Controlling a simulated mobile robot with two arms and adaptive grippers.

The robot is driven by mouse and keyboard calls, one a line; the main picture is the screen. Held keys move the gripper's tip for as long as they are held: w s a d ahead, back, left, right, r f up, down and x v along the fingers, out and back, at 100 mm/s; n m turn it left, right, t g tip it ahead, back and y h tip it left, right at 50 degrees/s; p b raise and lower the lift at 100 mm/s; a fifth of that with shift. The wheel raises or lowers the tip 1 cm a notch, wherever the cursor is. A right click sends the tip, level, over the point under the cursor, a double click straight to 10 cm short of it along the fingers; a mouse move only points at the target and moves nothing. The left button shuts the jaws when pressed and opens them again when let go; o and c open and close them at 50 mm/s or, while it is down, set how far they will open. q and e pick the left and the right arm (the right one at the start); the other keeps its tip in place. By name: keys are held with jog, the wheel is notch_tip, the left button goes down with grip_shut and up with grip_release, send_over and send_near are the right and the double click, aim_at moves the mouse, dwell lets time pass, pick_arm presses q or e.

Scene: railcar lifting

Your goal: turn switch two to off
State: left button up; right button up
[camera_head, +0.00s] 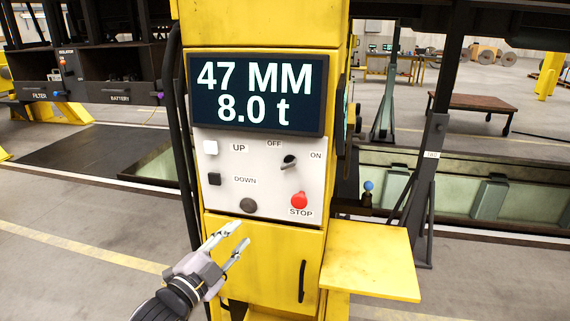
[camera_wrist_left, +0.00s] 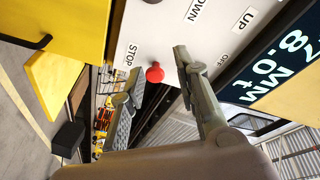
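The black rotary switch (camera_head: 289,161) sits on the white control panel (camera_head: 225,167) of the yellow column, between the OFF and ON labels. Its exact pointing direction is hard to tell. My left gripper (camera_head: 238,236) is open and empty, below and left of the switch, in front of the yellow cabinet door. In the left wrist view my left gripper (camera_wrist_left: 158,65) has its fingers spread, with the red stop button (camera_wrist_left: 154,73) showing between them. The switch cannot be made out there. My right gripper is not in view.
The panel also has a white UP button (camera_head: 210,147), a dark DOWN button (camera_head: 214,179), a black round knob (camera_head: 248,205) and the red STOP button (camera_head: 299,200). The display (camera_head: 257,94) reads 47 MM, 8.0 t. A yellow shelf (camera_head: 370,260) juts out at the right.

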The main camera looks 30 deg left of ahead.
pick_arm(q)
jog(key=s+d+r+m+t+h, duration=0.2)
jog(key=d+r, duration=0.1)
jog(key=r, duration=0.5)
jog(key=p, duration=0.5)
send_near(287, 167)
jog(key=x, duration=0.8)
jog(key=shift+w+r, duration=0.1)
jog(key=shift+r, duration=0.1)
jog(key=shift+w+d, duration=0.1)
jog(key=shift+w, duration=0.6)
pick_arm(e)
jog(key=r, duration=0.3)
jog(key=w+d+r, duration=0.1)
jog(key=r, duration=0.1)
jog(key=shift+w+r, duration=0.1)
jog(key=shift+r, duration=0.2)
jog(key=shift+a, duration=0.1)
pick_arm(q)
grip_shut()
